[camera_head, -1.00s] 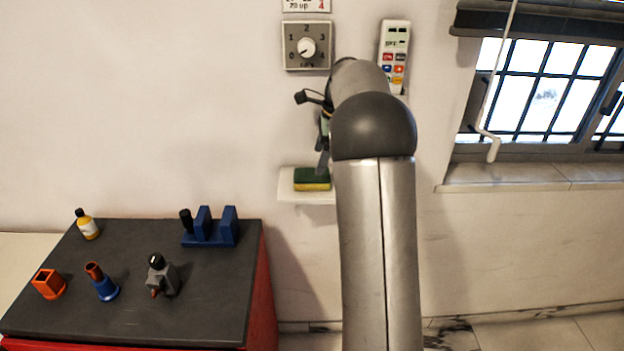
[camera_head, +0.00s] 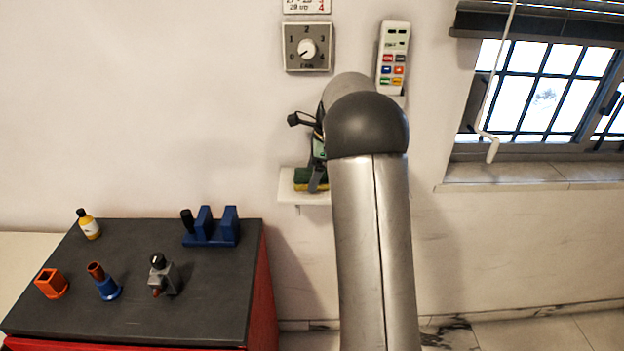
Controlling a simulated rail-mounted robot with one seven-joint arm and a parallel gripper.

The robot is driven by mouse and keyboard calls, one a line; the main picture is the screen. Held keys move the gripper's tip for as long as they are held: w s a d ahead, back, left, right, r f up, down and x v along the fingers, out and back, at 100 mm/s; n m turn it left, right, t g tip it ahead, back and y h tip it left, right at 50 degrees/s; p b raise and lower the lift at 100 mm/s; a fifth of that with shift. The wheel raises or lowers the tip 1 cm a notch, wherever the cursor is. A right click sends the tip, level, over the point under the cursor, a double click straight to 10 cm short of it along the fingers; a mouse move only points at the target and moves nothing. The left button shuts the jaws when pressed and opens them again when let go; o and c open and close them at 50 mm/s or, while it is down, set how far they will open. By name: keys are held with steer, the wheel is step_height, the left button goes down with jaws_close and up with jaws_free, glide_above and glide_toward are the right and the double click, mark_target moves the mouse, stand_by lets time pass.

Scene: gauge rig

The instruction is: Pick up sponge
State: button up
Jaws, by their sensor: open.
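The sponge (camera_head: 301,180), dark green on top and yellow below, lies on a small white wall shelf (camera_head: 290,196). My gripper (camera_head: 315,186) reaches down in front of the sponge and covers its right part. The gripper is open. Much of the gripper and its far finger are hidden behind my arm, so I cannot tell whether a finger touches the sponge.
A dial box (camera_head: 307,46) and a remote-like panel (camera_head: 393,55) hang on the wall above. A dark-topped cabinet (camera_head: 205,310) at the lower left holds a bottle (camera_head: 88,224), a blue holder (camera_head: 212,228) and several small parts. A barred window (camera_head: 545,88) is at the right.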

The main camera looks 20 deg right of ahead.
steer(key=shift+f, duration=0.2)
steer(key=c, duration=1.1)
steer(key=shift+o, duration=0.2)
step_height(320, 180, up, 3)
steer(key=shift+r, duration=0.15)
steer(key=s+d+r, duration=0.1)
steer(key=r, duration=0.1)
steer(key=s+d+r+b, duration=0.1)
steer(key=s+d+r, duration=0.1)
steer(key=r, duration=0.1)
steer(key=shift+s+r, duration=0.2)
steer(key=shift+r, duration=0.1)
steer(key=s+d+r+b, duration=0.1)
steer(key=s+d+r, duration=0.3)
steer(key=s+d, duration=0.2)
steer(key=shift+s+r, duration=0.35)
steer(key=shift+s, duration=0.3)
